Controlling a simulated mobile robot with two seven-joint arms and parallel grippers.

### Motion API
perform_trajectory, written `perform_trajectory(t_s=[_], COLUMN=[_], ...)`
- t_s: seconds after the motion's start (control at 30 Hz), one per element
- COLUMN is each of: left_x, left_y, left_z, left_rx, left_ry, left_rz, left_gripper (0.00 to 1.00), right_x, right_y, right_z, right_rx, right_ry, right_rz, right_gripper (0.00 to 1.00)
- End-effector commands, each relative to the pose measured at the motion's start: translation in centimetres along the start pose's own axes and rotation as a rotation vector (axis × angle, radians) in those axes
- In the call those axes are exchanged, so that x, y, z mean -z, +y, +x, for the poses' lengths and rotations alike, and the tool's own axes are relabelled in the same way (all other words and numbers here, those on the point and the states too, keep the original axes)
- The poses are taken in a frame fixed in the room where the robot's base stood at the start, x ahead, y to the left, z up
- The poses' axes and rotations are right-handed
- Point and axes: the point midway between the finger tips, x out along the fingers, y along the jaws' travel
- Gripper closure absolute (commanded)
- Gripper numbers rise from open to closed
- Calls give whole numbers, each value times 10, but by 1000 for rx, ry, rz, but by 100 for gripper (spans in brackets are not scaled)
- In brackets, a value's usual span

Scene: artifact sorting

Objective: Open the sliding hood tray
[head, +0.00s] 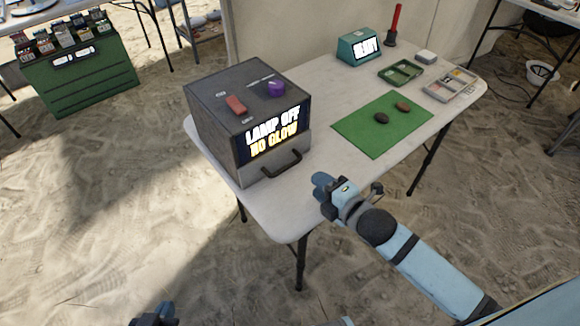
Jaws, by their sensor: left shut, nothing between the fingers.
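The dark grey hood box (215,100) stands on the near left part of the table. Its screen reads "LAMP OFF NO GLOW". The lighter grey sliding tray (255,168) sits flush under the screen, with a black bar handle (283,166) on its front; it looks closed. My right gripper (322,186) is in front and to the right of the handle, apart from it. Its finger gap is unclear. My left gripper (155,316) shows only partly at the bottom edge, shut and empty, well away from the box.
A red switch (236,105) and purple knob (276,88) are on the box top. A green mat (360,138) holds two dark stones. Behind are a green tray (401,72), a divided tray (437,92) and a teal display (345,50). Tabletop before the handle is clear.

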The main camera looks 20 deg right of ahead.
Motion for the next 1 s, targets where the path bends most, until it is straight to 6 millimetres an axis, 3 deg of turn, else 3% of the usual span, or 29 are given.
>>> perform_trajectory(t_s=[0.3, 0.5, 0.7, 0.97, 1.0], left_x=[-6, -4, 1, -1, -1], left_y=[0, 1, 1, 1, 1], left_z=[5, 5, 3, 3, 3], left_rx=[-1, -4, -6, -7, -7], left_ry=[6, 15, 26, 22, 22], left_rz=[2, 0, -1, 0, 0], left_gripper=[100, 100, 100, 100, 100], right_x=[1, 1, 1, 1, 1], right_y=[-1, -1, -1, 0, 0], right_z=[70, 100, 113, 114, 114], right_rx=[-2, -1, 1, 1, 1], right_ry=[0, 0, 1, 1, 1], right_rz=[4, 4, 4, 3, 3], right_gripper=[63, 63, 63, 63, 67])
